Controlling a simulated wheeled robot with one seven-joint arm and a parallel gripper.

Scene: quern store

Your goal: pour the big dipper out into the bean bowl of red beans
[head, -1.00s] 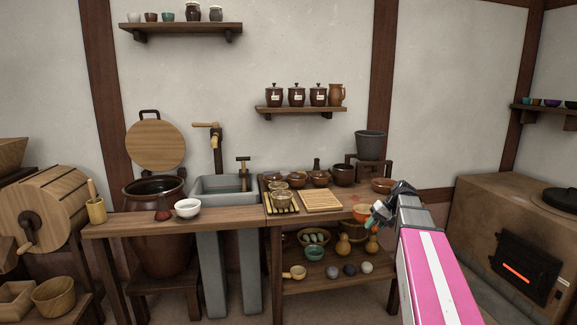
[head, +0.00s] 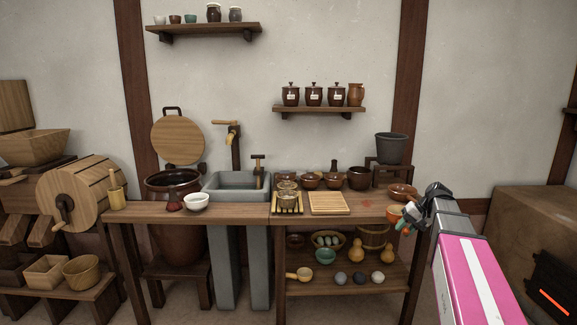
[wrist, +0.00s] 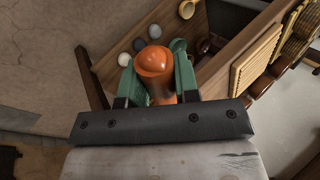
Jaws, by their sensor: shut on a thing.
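My gripper (head: 406,221) is at the right front end of the wooden table. In the wrist view, its green fingers (wrist: 158,82) are shut on an orange, rounded thing with a narrower part, which I take for the big dipper (wrist: 154,62). It shows in the head view as an orange cup shape (head: 395,212); its contents are hidden. A wide brown bowl (head: 402,191) stands on the table just behind it. More brown bowls (head: 310,181) stand along the table's back. I cannot make out red beans in any bowl.
A slatted board (head: 329,203) lies on the table, with a small rack (head: 287,205) to its left. A grey bucket (head: 391,149) stands on a stool at the back right. Gourds (head: 357,255), a pale ladle (head: 300,273) and stones fill the lower shelf.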

